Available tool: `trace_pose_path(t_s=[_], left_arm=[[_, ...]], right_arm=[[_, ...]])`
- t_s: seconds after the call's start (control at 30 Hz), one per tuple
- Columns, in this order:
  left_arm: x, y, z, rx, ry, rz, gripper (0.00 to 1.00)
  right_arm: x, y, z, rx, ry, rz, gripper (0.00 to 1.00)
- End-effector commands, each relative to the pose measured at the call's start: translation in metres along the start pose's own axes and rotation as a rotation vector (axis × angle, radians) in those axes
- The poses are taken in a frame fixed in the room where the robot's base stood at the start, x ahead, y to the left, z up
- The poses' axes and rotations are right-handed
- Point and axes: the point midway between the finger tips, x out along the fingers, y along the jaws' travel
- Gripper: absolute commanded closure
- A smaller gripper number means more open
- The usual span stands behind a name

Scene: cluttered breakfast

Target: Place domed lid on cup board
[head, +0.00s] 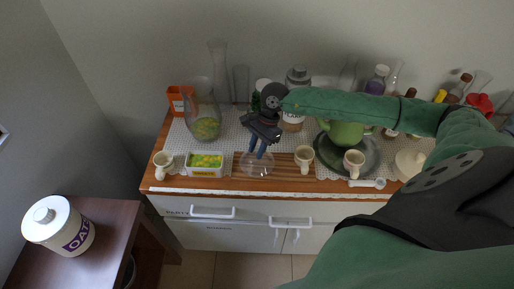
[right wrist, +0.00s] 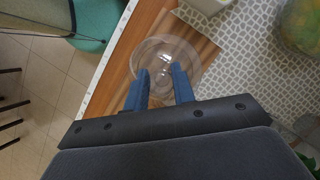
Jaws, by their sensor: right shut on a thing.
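The domed lid (head: 257,165) is clear and see-through, and it also shows in the right wrist view (right wrist: 153,52). The cup board (head: 284,169) is a striped brown wooden board near the front of the counter. My right gripper (head: 257,153) points down and is shut on the top of the lid. The lid is over the left part of the board; I cannot tell whether its rim touches the wood. In the right wrist view both blue fingers (right wrist: 165,76) meet the top of the lid. My left gripper is not in view.
A cream mug (head: 304,158) stands at the board's right end. A white tub with yellow-green contents (head: 205,164) is close on the left. A glass jug (head: 203,115) stands behind it. A dark tray (head: 326,155) with a green teapot (head: 345,133) is on the right.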

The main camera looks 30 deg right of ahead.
Motion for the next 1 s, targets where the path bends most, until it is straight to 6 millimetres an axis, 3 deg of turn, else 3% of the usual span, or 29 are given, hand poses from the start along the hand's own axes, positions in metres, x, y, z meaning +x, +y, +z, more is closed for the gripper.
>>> trace_pose_path(t_s=[0.17,0.2,0.3,0.77,0.9,1.0], left_arm=[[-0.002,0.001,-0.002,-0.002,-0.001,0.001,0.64],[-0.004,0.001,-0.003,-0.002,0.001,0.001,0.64],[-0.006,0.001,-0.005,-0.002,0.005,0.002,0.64],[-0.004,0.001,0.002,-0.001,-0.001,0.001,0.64],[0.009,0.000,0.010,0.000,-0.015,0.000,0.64],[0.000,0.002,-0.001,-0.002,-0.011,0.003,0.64]], right_arm=[[0.001,0.000,-0.001,0.000,0.000,0.000,1.00],[0.001,0.000,-0.001,0.000,0.000,0.000,0.67],[0.001,0.000,0.000,0.000,0.000,0.000,0.53],[-0.002,0.000,0.001,0.000,0.000,0.000,0.53],[-0.006,0.000,-0.001,0.000,0.001,-0.001,0.53],[-0.012,0.000,-0.001,0.001,0.002,-0.001,0.53]])
